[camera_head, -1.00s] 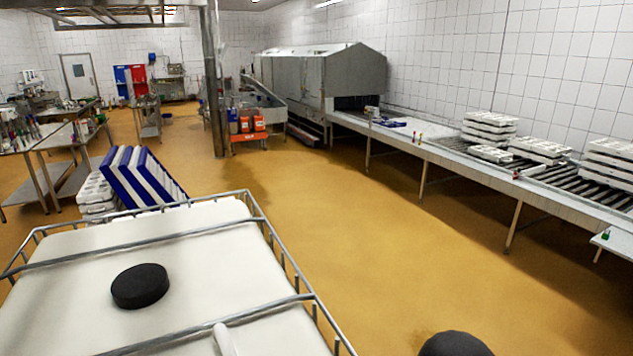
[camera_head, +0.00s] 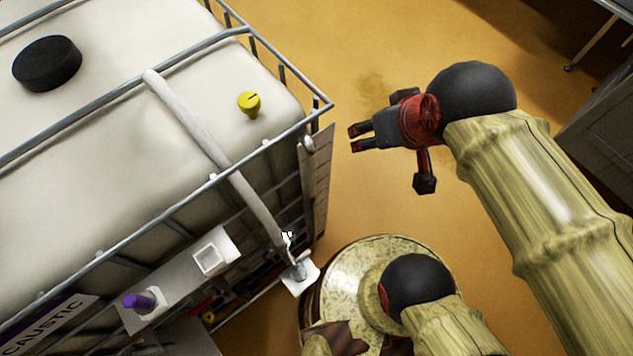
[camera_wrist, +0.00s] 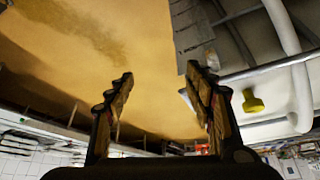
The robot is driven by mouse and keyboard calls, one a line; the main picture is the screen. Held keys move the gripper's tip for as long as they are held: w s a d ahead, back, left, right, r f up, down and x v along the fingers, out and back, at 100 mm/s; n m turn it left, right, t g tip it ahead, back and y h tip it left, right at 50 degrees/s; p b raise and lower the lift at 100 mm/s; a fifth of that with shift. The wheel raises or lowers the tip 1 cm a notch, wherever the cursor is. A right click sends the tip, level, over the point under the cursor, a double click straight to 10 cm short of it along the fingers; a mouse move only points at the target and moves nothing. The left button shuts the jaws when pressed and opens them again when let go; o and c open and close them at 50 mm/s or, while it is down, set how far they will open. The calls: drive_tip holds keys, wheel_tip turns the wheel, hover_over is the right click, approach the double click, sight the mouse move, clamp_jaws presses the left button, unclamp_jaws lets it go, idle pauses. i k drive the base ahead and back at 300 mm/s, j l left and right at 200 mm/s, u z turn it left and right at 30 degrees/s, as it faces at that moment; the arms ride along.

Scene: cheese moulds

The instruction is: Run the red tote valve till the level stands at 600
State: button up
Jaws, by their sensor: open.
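A large white tote (camera_head: 120,150) in a grey metal cage fills the left of the head view; its side label reads "CAUSTIC". A yellow knob (camera_head: 249,104) sits on its top near the corner and also shows in the wrist view (camera_wrist: 252,102). A purple knob (camera_head: 142,301) is on a plate at its side. Small red parts (camera_head: 203,308) show low behind the cage; I cannot tell whether they are the red valve. No level reading is legible. My gripper (camera_head: 354,139) is open and empty, right of the tote corner, and its fingers (camera_wrist: 160,75) show in the wrist view.
A white pipe (camera_head: 215,150) crosses the tote top and bends down its side to a small white fitting (camera_head: 300,276). A black cap (camera_head: 47,63) is on top. Yellow floor (camera_head: 360,50) is clear beyond the tote. A grey cabinet-like thing (camera_head: 605,130) stands at right.

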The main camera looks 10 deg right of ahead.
sight(211, 299)
drive_tip(key=u, duration=2.55)
drive_tip(key=i+j, duration=0.15)
drive_tip(key=k+l, duration=0.15)
